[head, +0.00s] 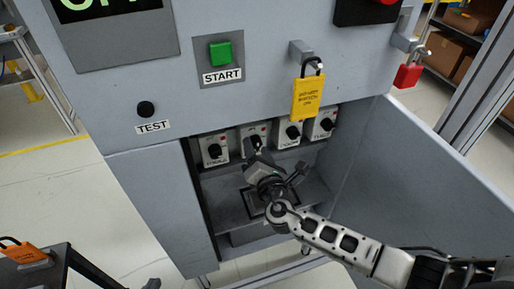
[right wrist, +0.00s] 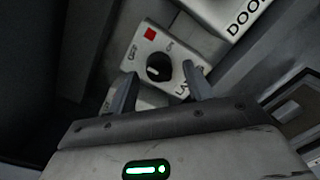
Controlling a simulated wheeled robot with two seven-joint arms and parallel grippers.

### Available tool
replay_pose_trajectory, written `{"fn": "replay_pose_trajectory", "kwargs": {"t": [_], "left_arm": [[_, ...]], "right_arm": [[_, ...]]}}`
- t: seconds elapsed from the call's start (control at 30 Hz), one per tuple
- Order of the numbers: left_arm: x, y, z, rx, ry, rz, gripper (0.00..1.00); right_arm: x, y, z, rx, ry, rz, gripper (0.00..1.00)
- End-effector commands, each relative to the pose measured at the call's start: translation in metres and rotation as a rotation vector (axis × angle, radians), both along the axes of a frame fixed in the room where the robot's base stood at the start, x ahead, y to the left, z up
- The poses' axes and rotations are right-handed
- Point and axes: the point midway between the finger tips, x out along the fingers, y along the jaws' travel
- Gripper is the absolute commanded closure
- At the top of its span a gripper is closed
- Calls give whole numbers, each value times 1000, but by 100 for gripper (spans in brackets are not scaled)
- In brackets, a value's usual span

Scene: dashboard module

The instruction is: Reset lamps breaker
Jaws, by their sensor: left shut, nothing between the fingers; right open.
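The lamps breaker (right wrist: 146,45) is a pale box with a black rotary knob (right wrist: 158,67), a red square and a partly hidden label starting "LA". In the head view it appears as the second from the left (head: 250,133) in a row inside the open cabinet bay. My right gripper (head: 258,160) is in front of it, at the end of the arm from the right. In the right wrist view the right gripper (right wrist: 158,88) is open, one finger on each side of the knob. I cannot tell whether they touch, or the knob's setting. I cannot make out my left gripper.
Neighbouring breakers (head: 215,150) sit close on both sides, including the one marked DOOR (right wrist: 227,14). The open door (head: 420,185) bounds the bay on the right. A yellow tagged padlock (head: 308,97) hangs above. A dark stand with an orange tag (head: 24,252) is at lower left.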

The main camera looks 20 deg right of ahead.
Motion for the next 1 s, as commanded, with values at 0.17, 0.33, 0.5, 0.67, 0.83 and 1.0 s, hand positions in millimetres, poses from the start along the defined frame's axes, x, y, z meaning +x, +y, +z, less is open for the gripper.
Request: {"fn": "replay_pose_trajectory", "kwargs": {"t": [0.17,0.33,0.5,0.67,0.83,1.0], "left_arm": [[0,0,0,0,-1,0,100],[1,0,0,-1,-1,-1,100],[1,0,0,-1,-1,-1,100],[1,0,0,-1,-2,-1,100],[1,0,-2,-2,-2,0,100],[2,-1,-7,-11,-3,1,100]], "right_arm": [[8,0,0,2,1,1,49],[8,0,0,2,1,1,49],[8,0,0,2,1,1,79],[8,0,0,2,1,1,94],[7,0,-1,17,2,1,94],[8,0,-2,75,2,0,93]]}}
